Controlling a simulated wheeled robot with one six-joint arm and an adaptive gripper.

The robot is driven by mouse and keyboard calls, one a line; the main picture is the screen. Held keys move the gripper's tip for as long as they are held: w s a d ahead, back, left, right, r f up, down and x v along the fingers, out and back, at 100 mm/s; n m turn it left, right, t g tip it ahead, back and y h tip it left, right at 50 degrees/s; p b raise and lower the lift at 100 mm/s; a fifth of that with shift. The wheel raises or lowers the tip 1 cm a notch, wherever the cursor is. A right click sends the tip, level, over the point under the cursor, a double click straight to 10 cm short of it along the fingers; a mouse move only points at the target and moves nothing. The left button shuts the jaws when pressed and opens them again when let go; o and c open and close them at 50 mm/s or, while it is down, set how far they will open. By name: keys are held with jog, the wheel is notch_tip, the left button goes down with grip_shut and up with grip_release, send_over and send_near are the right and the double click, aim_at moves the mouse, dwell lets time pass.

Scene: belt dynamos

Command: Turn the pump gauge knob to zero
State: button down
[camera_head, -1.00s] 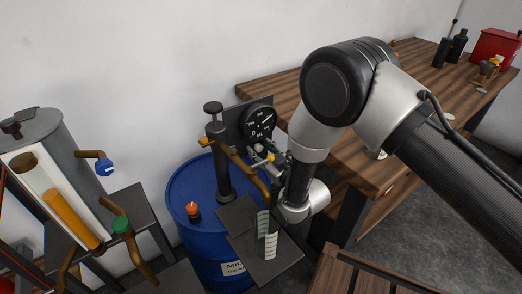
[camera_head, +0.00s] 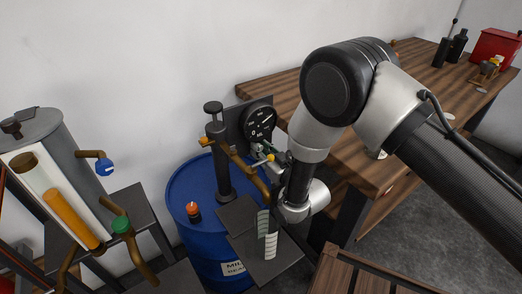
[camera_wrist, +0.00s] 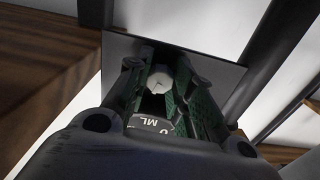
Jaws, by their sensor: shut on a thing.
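The pump gauge (camera_head: 260,122) is a round black dial with white marks on a dark plate, above the blue drum. Its knob (camera_wrist: 159,80) shows in the wrist view as a pale round piece between the green-padded fingers of my gripper (camera_wrist: 160,95). My gripper is shut on the knob. Part of the dial with the letters ML (camera_wrist: 152,124) shows below the knob. In the head view my gripper (camera_head: 262,152) is at the lower part of the gauge, and the knob is hidden there.
The blue drum (camera_head: 185,185) carries a dark pump column (camera_head: 220,165) with brown pipes and an orange cap (camera_head: 193,209). A beaker (camera_head: 270,245) stands on a dark shelf in front. A wooden table (camera_head: 285,98) is close behind my arm. A grey tank (camera_head: 60,150) stands at left.

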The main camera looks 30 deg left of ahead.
jog(key=m, duration=0.5)
jog(key=shift+m, duration=0.3)
dwell(0.4)
jog(key=c, duration=1.2)
grip_release()
jog(key=v, duration=0.7)
jog(key=shift+s+d, duration=0.15)
jog(key=shift+d, duration=0.1)
